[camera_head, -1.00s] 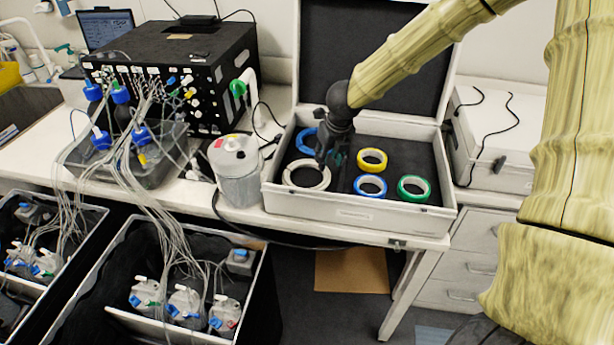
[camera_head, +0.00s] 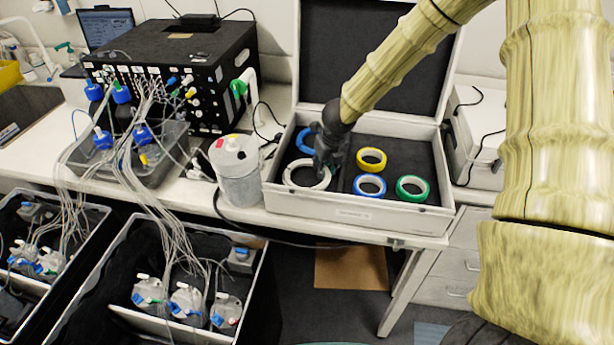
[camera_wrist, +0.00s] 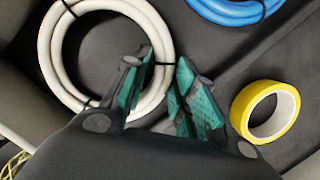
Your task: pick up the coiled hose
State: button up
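A white coiled hose (camera_head: 291,175), bound with dark ties, lies in the front left of the open case. In the wrist view the white coil (camera_wrist: 48,50) fills the upper left. My gripper (camera_head: 327,168) is over its right side. In the wrist view my gripper's (camera_wrist: 163,75) fingers with green pads are apart, with the right strands of the white coil between them; whether either finger touches is unclear. A blue coiled hose (camera_head: 303,141) lies behind it, partly hidden by my gripper, and shows at the top of the wrist view (camera_wrist: 235,10).
Yellow (camera_head: 371,160), blue-and-white (camera_head: 370,187) and green (camera_head: 412,189) tape rolls lie to the right in the case. The case walls (camera_head: 340,210) and raised lid (camera_head: 370,60) surround the area. A grey canister (camera_head: 237,170) stands just left of the case.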

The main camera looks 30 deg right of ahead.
grip_shut()
notch_tip(320, 180, up, 18)
jog(key=b, duration=0.2)
dwell(0.4)
